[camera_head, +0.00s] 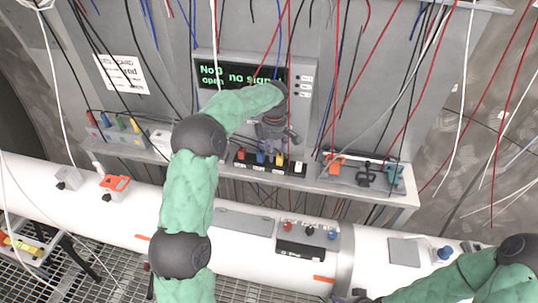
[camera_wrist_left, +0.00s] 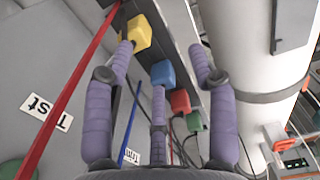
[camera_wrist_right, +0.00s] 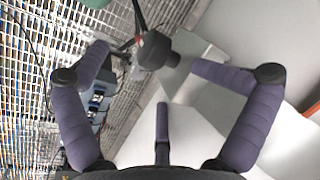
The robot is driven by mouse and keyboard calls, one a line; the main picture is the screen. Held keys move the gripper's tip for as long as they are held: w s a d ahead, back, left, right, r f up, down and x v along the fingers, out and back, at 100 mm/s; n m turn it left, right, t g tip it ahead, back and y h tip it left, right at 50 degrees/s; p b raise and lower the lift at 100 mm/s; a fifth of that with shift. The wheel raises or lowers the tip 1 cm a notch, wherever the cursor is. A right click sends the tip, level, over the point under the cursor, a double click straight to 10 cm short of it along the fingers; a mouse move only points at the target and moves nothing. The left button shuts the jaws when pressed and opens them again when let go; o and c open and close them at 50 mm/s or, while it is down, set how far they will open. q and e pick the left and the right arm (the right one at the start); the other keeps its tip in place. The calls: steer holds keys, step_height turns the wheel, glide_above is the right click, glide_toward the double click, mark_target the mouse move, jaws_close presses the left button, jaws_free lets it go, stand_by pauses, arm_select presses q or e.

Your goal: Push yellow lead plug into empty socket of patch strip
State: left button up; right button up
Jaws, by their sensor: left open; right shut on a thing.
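The black patch strip (camera_head: 271,168) sits on the grey shelf below the display. Its red plug (camera_head: 241,154), blue plug (camera_head: 261,157) and yellow plug (camera_head: 279,159) stand in a row. My left gripper (camera_head: 278,136) is open just above the strip. In the left wrist view the yellow plug (camera_wrist_left: 137,32) is by one fingertip, and the blue plug (camera_wrist_left: 162,73) is behind the middle finger. I cannot tell how deep the yellow plug sits; the empty socket is not clear. My right gripper (camera_wrist_right: 150,65) is shut on a dark thing (camera_wrist_right: 157,50) with a reddish part.
The display (camera_head: 243,78) shows green text, including "open". A grey plug strip (camera_head: 117,137) stands left on the shelf, a tray of clips (camera_head: 360,177) right. Many wires hang in front. A white pipe (camera_head: 237,250) with a switch box runs below.

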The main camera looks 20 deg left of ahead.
arm_select(q)
step_height(320, 180, up, 3)
steer(key=shift+w+f, duration=0.1)
steer(key=shift+w, duration=0.05)
stand_by(0.6)
